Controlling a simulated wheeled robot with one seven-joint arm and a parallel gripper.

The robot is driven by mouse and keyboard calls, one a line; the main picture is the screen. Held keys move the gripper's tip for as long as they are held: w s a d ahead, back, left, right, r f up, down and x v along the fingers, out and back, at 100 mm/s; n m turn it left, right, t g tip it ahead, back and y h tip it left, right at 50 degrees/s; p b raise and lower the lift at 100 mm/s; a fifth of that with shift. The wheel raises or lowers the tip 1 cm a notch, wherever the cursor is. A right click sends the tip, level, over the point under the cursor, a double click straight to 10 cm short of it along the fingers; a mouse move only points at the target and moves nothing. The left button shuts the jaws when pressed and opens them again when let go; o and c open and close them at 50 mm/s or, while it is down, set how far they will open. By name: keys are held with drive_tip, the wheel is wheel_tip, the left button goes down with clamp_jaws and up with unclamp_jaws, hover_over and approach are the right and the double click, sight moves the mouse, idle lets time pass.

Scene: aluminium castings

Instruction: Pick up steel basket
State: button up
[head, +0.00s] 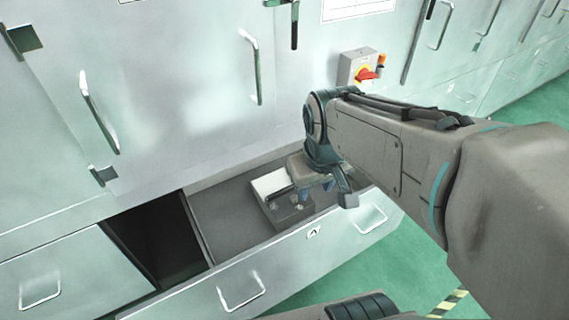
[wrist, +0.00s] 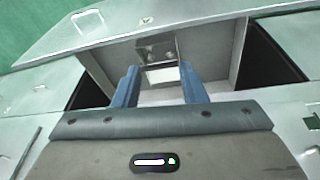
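The steel basket (head: 291,214) is a small grey box with a pale inner area, lying in the open drawer (head: 225,232). In the wrist view the basket (wrist: 157,47) shows beyond my fingertips, in the upper middle. My gripper (head: 315,193) is over the drawer, above and close to the basket's right side in the head view. In the wrist view the two blue fingers of my gripper (wrist: 158,78) are spread apart with nothing held between them. My wrist hides part of the basket in the head view, and I cannot tell whether the fingers touch it.
The drawer front (head: 260,280) with its handles stands pulled out, and its walls surround the basket. A dark gap (head: 155,240) lies left of the drawer. Cabinet doors rise behind, with a red and yellow switch (head: 366,74). Green floor is free at the lower right.

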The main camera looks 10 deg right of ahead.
drive_tip(key=w+f+n+g+b, duration=0.1)
drive_tip(key=w+f+n+b, duration=0.4)
drive_tip(key=w+n, duration=0.55)
drive_tip(key=n+g+b, duration=0.2)
drive_tip(key=n+b, duration=0.3)
drive_tip(key=n, duration=0.4)
hover_over(285, 188)
wheel_tip(285, 188, down, 20)
drive_tip(key=shift+s+d+f, duration=0.15)
drive_tip(key=shift+f, duration=3)
clamp_jaws()
drive_tip(key=shift+r, duration=0.1)
